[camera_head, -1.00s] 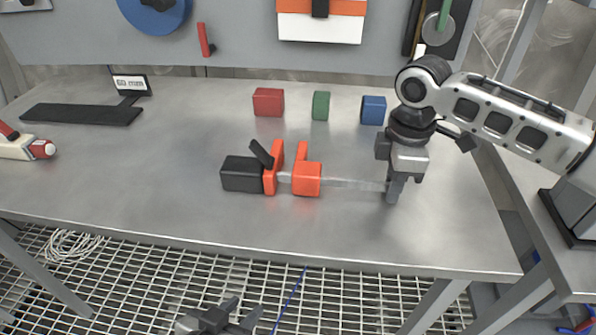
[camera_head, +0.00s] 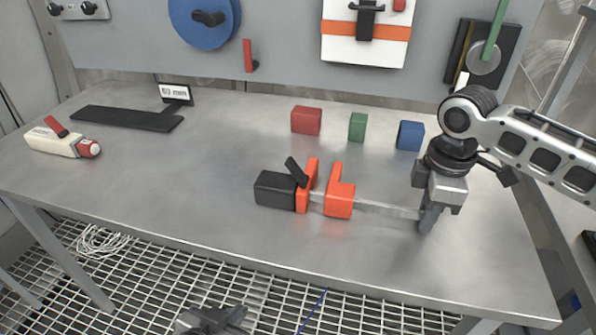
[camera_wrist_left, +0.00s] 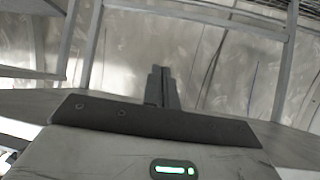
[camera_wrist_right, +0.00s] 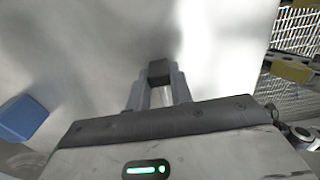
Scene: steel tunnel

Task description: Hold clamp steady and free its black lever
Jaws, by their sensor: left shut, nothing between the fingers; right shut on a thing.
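The clamp lies on the steel table, with a black handle (camera_head: 272,189), two orange jaws (camera_head: 338,198), a grey bar (camera_head: 388,209) and a black lever (camera_head: 296,171) tilted up beside the handle. My right gripper (camera_head: 428,219) is shut on the free right end of the bar. In the right wrist view, the bar's dark end (camera_wrist_right: 159,72) sits between the fingers. My left gripper (camera_head: 222,318) is low in front of the table, over the floor grating, far from the clamp. In the left wrist view, its fingers (camera_wrist_left: 161,85) are together and empty.
Red (camera_head: 306,121), green (camera_head: 357,127) and blue (camera_head: 410,135) blocks stand behind the clamp. A cream and red tool (camera_head: 62,141) and a flat black stand (camera_head: 125,119) are at the left. The table (camera_head: 190,200) is clear left of and in front of the clamp.

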